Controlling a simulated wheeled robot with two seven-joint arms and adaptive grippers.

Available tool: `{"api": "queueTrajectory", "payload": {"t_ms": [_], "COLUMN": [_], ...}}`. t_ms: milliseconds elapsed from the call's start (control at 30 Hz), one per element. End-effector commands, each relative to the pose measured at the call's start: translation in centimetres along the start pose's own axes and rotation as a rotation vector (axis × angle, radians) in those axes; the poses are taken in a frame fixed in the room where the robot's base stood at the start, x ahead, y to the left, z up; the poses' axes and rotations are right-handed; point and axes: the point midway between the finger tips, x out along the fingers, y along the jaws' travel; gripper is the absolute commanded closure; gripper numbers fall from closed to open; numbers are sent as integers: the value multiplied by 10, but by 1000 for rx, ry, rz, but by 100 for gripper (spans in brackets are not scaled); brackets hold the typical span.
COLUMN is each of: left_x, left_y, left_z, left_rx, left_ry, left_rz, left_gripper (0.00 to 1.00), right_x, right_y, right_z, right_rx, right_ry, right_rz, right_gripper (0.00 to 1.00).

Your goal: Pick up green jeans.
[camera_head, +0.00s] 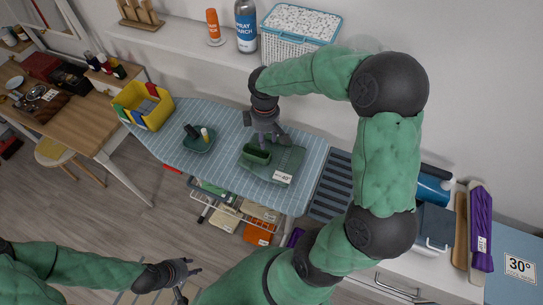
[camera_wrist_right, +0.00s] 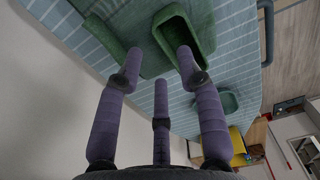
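The green jeans (camera_head: 289,158) look like a folded dark green bundle with a white "40°" label, lying on the striped ironing board (camera_head: 228,140). A small open green box (camera_head: 257,157) is at the bundle's left side. My right gripper (camera_head: 266,139) is just above the box and the bundle's left part. In the right wrist view my right gripper (camera_wrist_right: 158,58) has its fingers spread, with green cloth (camera_wrist_right: 150,65) and the open box (camera_wrist_right: 203,25) near the tips. Whether the tips touch them I cannot tell. My left gripper (camera_head: 191,280) is open, low and away from the board.
A small green tray (camera_head: 199,143) with little bottles and a yellow bin (camera_head: 141,104) stand on the board's left. A shelf behind holds a spray bottle (camera_head: 246,25) and a lidded basket (camera_head: 296,45). Clothes lie on a rack (camera_head: 232,208) under the board.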

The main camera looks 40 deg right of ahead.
Motion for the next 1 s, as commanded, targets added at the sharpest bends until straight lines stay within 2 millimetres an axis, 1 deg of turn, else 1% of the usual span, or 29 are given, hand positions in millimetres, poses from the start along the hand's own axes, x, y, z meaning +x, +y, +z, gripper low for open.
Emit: {"api": "queueTrajectory", "payload": {"t_ms": [33, 100, 200, 367, 467, 700, 800, 967, 1000], "left_x": [3, 4, 5, 6, 9, 17, 17, 16, 16], "left_y": [-1, -2, -2, -2, -3, -6, -6, -6, -6], "left_z": [0, 0, 0, 0, 0, -1, -1, -1, -1], "left_rx": [0, 0, 0, 0, 0, 0, 0, 0, 0], "left_ry": [0, 0, 0, 0, 0, 0, 0, 0, 0], "left_rz": [0, 0, 0, 0, 0, 0, 0, 0, 0], "left_gripper": [60, 60, 60, 60, 60, 60, 60, 60, 60], "right_x": [10, 18, 25, 31, 41, 74, 79, 78, 78], "right_y": [0, 0, 0, 1, 2, 4, 4, 4, 4], "right_z": [1, 0, 0, 0, 1, 2, 2, 1, 1], "right_rx": [0, 1, 1, 1, 1, 1, 0, 0, 0], "right_ry": [-3, -2, -1, -1, -2, -1, 0, 1, 1], "right_rz": [-2, -2, -1, 0, -1, -1, 0, 0, 0], "right_gripper": [63, 63, 63, 63, 63, 63, 63, 63, 66]}}
